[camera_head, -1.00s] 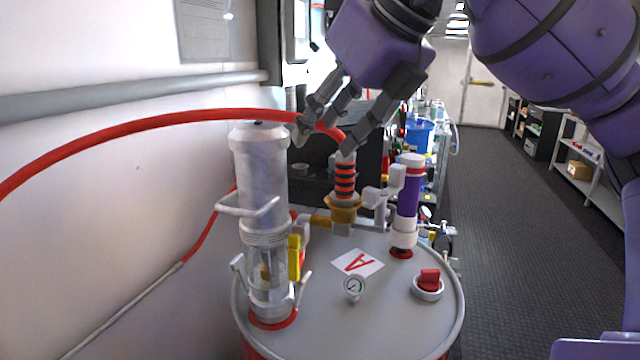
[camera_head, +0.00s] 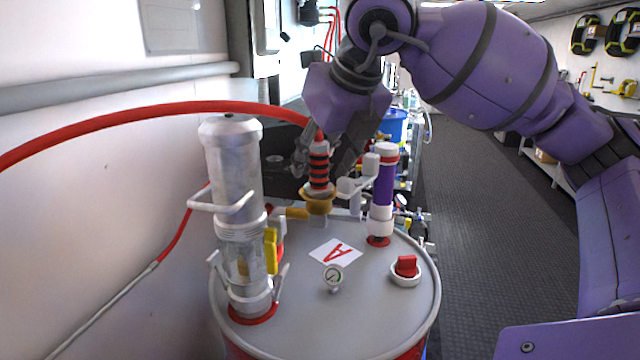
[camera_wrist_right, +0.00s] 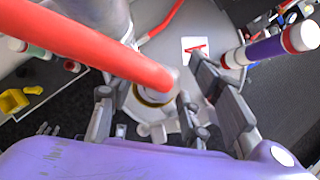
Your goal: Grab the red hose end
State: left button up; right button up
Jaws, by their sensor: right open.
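The red hose (camera_head: 160,112) arches in from the left in the head view. Its end, a red-and-black ribbed piece (camera_head: 318,165), stands upright above a brass fitting (camera_head: 318,200) on the grey drum (camera_head: 375,310). My right gripper (camera_head: 322,168) is open, pointing down, with fingers on either side of the hose end. In the right wrist view the red hose (camera_wrist_right: 90,45) runs between the spread fingers of the gripper (camera_wrist_right: 146,98). The hose hides much of the fitting there. Whether any finger touches the hose, I cannot tell. My left gripper is not in view.
A clear and metal cylinder (camera_head: 235,170) stands left of the hose end on the drum. A purple and white tube (camera_head: 384,190) stands close at the right. Open floor (camera_head: 480,210) lies right.

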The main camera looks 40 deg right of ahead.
grip_shut()
jog(key=shift+r, duration=0.1)
dwell(0.3)
